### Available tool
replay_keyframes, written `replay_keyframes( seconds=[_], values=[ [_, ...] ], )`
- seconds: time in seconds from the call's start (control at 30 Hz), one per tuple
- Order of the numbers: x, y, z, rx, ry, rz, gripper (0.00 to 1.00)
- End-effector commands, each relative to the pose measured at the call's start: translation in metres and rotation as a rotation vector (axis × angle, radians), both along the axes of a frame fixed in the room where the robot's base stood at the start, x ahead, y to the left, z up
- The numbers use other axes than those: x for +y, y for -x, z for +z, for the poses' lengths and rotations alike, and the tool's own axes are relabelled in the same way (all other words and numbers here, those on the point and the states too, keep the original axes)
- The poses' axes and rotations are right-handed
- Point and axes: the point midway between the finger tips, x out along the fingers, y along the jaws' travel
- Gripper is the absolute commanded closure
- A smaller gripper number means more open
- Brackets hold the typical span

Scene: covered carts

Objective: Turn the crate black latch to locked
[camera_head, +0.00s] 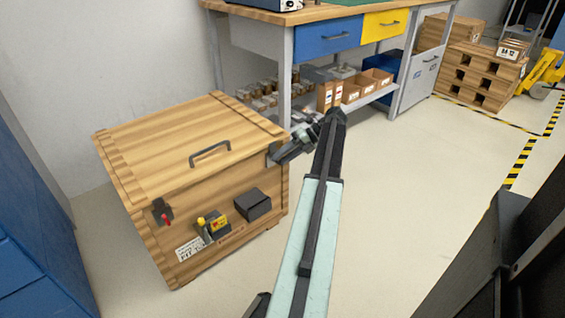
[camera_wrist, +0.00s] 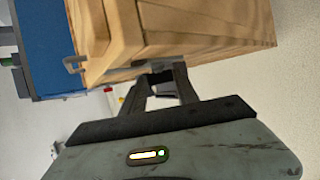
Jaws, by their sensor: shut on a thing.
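The wooden crate (camera_head: 187,135) stands on the floor at the left in the head view, its lid down. It fills the top of the wrist view (camera_wrist: 200,35). The black latch (camera_head: 272,152) is at the crate's right front corner, just under the lid edge, and mostly hidden by my gripper (camera_head: 282,152). In the wrist view my gripper's fingers (camera_wrist: 163,76) reach the crate's edge, with a dark piece of the latch (camera_wrist: 161,90) between them. My gripper is shut on the latch. The latch's exact angle cannot be told.
A grey handle (camera_head: 210,153) is on the lid. A latch with a red tip (camera_head: 164,213), a yellow item (camera_head: 216,222) and a dark box (camera_head: 253,204) are on the front face. A workbench (camera_head: 270,33) stands behind. Floor (camera_head: 390,190) to the right is clear.

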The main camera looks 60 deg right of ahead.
Motion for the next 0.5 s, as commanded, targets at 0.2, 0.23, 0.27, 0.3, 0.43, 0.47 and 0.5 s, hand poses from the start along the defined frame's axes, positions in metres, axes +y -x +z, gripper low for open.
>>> replay_keyframes(
  seconds=[0.2, 0.23, 0.27, 0.3, 0.43, 0.47, 0.5],
  values=[
    [-0.0011, 0.0007, -0.002, -0.009, -0.033, 0.001, 1.0],
    [-0.0011, 0.0007, -0.0018, -0.01, -0.034, 0.001, 1.0],
    [-0.001, 0.0008, -0.0016, -0.01, -0.036, 0.001, 1.0],
    [-0.001, 0.0008, -0.0014, -0.011, -0.037, 0.001, 1.0],
    [-0.0008, 0.001, -0.0009, -0.01, -0.037, 0.001, 1.0],
    [-0.0008, 0.001, -0.0009, -0.01, -0.037, 0.001, 1.0],
    [-0.0008, 0.001, -0.0009, -0.01, -0.037, 0.001, 1.0]
  ],
)
